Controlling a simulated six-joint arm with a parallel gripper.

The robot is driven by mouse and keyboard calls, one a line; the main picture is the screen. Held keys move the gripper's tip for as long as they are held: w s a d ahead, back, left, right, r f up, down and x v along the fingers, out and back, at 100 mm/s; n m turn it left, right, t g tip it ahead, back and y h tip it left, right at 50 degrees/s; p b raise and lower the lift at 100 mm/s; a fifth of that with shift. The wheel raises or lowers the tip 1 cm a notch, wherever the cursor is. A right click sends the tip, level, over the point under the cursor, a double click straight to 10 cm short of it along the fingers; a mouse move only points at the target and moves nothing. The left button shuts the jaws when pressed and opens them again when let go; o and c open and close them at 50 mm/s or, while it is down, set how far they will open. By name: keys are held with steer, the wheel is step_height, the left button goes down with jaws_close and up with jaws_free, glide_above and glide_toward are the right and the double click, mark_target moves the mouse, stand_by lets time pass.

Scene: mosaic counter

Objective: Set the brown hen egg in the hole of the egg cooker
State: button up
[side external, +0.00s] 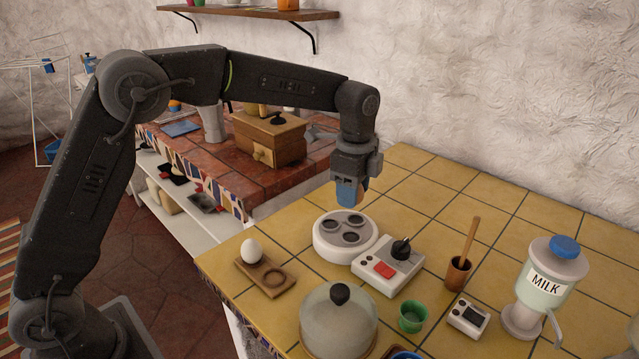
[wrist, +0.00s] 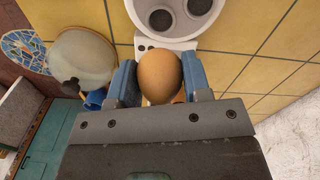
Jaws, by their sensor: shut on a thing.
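My gripper (side external: 349,200) is shut on the brown hen egg (wrist: 160,76), which sits between its two blue fingers in the wrist view. In the side view the fingers hide most of the egg. The egg cooker (side external: 320,246) is a round white unit with three dark round holes in its top, standing on the yellow tiles. My gripper hangs above the cooker, toward its far side, with a gap of air below the fingertips. In the wrist view part of the cooker (wrist: 203,34) shows at the top, beyond the egg, with two holes visible.
A white box with a black joystick (side external: 389,264) stands close to the cooker's right. A wooden holder (side external: 272,287) with a white egg (side external: 251,250) lies at left. A glass dome (side external: 338,325), green cup (side external: 412,316) and milk dispenser (side external: 545,285) stand nearby. Tiles behind the cooker are clear.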

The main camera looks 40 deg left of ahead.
steer(key=shift+d+f, duration=0.15)
glide_above(351, 239)
steer(key=shift+f, duration=3.35)
steer(key=shift+f, duration=0.95)
steer(key=o, duration=0.8)
steer(key=shift+r, duration=3.5)
